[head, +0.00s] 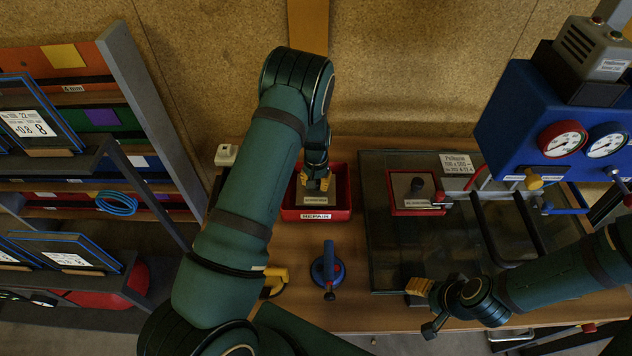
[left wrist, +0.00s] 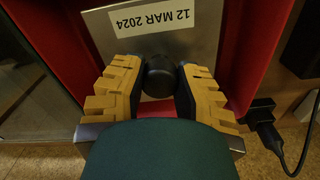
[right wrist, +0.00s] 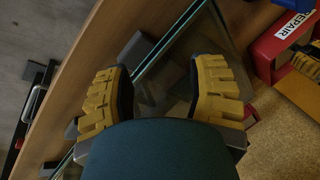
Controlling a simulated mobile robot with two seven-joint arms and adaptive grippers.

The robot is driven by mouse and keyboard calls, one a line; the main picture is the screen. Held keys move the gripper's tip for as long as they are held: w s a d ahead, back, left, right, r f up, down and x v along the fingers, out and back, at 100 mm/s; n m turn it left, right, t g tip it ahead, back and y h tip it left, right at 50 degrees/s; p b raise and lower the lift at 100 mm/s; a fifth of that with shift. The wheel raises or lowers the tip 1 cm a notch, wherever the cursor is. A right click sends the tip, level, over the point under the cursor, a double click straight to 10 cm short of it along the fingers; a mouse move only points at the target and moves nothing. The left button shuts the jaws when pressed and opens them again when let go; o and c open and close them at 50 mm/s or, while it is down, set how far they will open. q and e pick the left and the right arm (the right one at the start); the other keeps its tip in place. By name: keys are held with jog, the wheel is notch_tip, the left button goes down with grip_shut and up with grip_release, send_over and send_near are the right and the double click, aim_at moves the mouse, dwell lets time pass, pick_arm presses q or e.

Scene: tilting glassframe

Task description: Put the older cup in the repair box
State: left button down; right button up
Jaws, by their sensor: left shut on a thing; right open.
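A grey cup plate (head: 318,199) with a black knob is inside the red repair box (head: 288,214), which is labelled REPAIR. In the left wrist view its label on the plate (left wrist: 205,45) reads 12 MAR 2024. My left gripper (head: 317,183) reaches down into the box and is shut on the black knob (left wrist: 158,76). Red box walls show around the plate. My right gripper (head: 430,306) is open and empty near the table's front.
A glass pane (head: 395,255) covers the right of the table. A blue gauge unit (head: 540,110) is at right, a rack (head: 90,150) at left.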

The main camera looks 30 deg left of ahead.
pick_arm(q)
jog(key=c, duration=0.7)
grip_release()
jog(key=shift+c, duration=0.2)
notch_tip(320, 180, up, 12)
jog(key=shift+s, duration=0.1)
